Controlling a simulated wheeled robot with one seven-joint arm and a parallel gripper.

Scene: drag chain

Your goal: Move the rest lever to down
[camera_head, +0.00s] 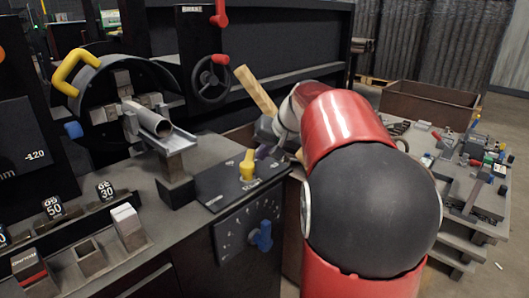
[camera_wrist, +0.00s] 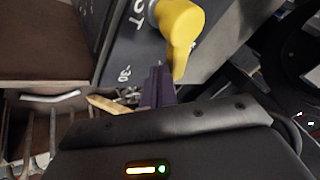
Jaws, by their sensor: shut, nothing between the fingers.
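A yellow lever (camera_head: 247,165) stands on the top panel at the front corner of the dark machine. In the wrist view the yellow lever (camera_wrist: 181,30) is large, beside white lettering ending in "OT" and a "-30" mark. No label reading "rest" is legible, so I cannot tell which lever is the rest lever. My gripper (camera_wrist: 161,80) is shut and empty, its dark fingers close to the yellow lever's tip; I cannot tell whether they touch. In the head view my gripper is mostly hidden by my red and black arm, just right of the yellow lever.
A blue knob (camera_head: 262,236) sits on the front dial plate (camera_head: 237,232) below. A metal trough (camera_head: 168,140), a black handwheel (camera_head: 211,78), a red lever (camera_head: 219,13) and a yellow handle (camera_head: 76,68) lie behind and left. A cluttered bench (camera_head: 465,180) stands right.

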